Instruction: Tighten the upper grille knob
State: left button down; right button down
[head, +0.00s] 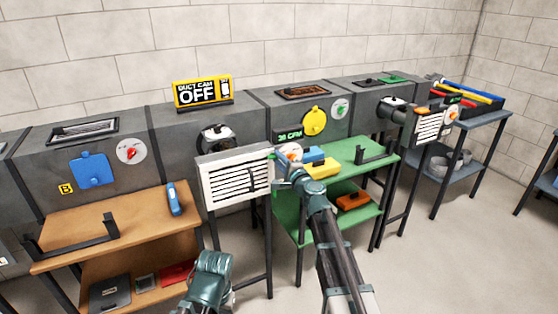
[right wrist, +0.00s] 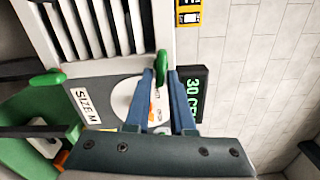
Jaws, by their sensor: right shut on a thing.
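The white slatted grille (head: 235,180) stands at the front of the middle duct section in the head view. It also shows in the right wrist view (right wrist: 150,38), turned on its side. The green upper grille knob (right wrist: 162,66) is at the grille's edge, between my right fingertips. My right gripper (right wrist: 160,76) is shut on it; in the head view the right gripper (head: 283,164) is at the grille's right edge. The green lower grille knob (right wrist: 47,80) is apart from the gripper. My left gripper (head: 211,272) is low in the head view, its fingers not clear.
A white dial (right wrist: 140,105) and a "SIZE M" label (right wrist: 87,106) lie behind my fingers. A green CFM display (right wrist: 190,95) is close beside them. A green bench (head: 345,172) with blue and yellow blocks is right; a wooden bench (head: 120,235) is left.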

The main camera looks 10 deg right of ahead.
jog(key=shift+a+f+m+b, duration=0.15)
jog(key=shift+m, duration=2.4)
jog(key=shift+a+f+m+b, duration=0.1)
jog(key=shift+a+f+m, duration=0.1)
jog(key=shift+m, duration=2.3)
jog(key=shift+a+f+m+b, duration=0.1)
jog(key=shift+f+m+b, duration=0.05)
jog(key=shift+m, duration=2.4)
jog(key=c, duration=0.9)
grip_release()
jog(key=shift+s, duration=0.1)
jog(key=v, duration=1.3)
jog(key=shift+s, duration=0.4)
